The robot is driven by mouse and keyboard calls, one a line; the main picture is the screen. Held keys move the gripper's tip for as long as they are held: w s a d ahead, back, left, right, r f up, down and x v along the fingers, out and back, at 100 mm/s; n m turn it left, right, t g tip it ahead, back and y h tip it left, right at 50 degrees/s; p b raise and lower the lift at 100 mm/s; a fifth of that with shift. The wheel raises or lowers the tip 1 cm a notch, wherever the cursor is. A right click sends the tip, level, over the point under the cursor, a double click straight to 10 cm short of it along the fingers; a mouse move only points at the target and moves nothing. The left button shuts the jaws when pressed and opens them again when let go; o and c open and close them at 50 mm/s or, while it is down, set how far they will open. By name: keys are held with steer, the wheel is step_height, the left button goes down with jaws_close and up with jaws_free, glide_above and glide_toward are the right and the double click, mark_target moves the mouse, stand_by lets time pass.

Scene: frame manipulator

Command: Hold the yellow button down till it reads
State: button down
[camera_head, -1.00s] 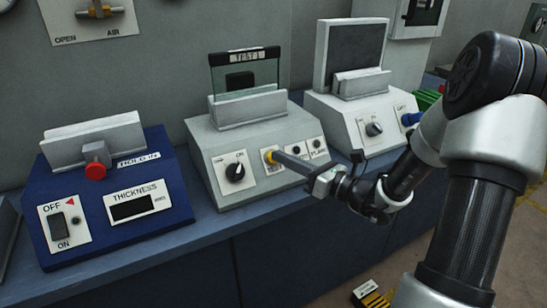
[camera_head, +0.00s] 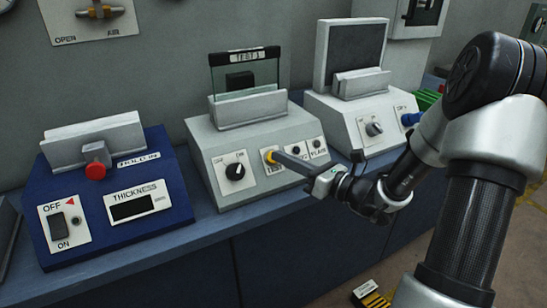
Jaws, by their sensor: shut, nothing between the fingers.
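The yellow button (camera_head: 269,157) is on the sloped front of the middle grey device (camera_head: 207,160), to the right of a black rotary knob (camera_head: 235,172). My gripper (camera_head: 279,157) is shut and empty, reaching in from the right. Its fingertips are at the yellow button and appear to touch it; how far the button is pressed cannot be told. A glass plate labelled TEST (camera_head: 230,62) stands in the holder on top of the device. I see no lit readout on this device.
A blue thickness device (camera_head: 180,205) with a dark display (camera_head: 132,207) and a red knob (camera_head: 96,171) stands at left. Another grey device (camera_head: 345,115) with a dark panel (camera_head: 355,55) stands at right. Two small dark buttons (camera_head: 318,143) sit just right of the yellow one.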

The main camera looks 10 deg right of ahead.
steer(key=shift+w, duration=0.1)
steer(key=shift+w+a+f, duration=0.1)
steer(key=shift+w+f, duration=0.1)
steer(key=shift+f, duration=0.05)
steer(key=shift+w+a+f, duration=0.1)
steer(key=shift+w+f, duration=0.15)
steer(key=shift+w, duration=0.1)
stand_by(1.8)
stand_by(0.4)
steer(key=shift+s+d+r+p, duration=0.2)
steer(key=shift+s+r+p, duration=0.3)
steer(key=shift+s+p, duration=0.15)
steer(key=s+r+p, duration=0.1)
steer(key=s, duration=0.1)
steer(key=s+d+r+p, duration=0.1)
steer(key=s+r+p, duration=0.1)
steer(key=shift+d, duration=0.1)
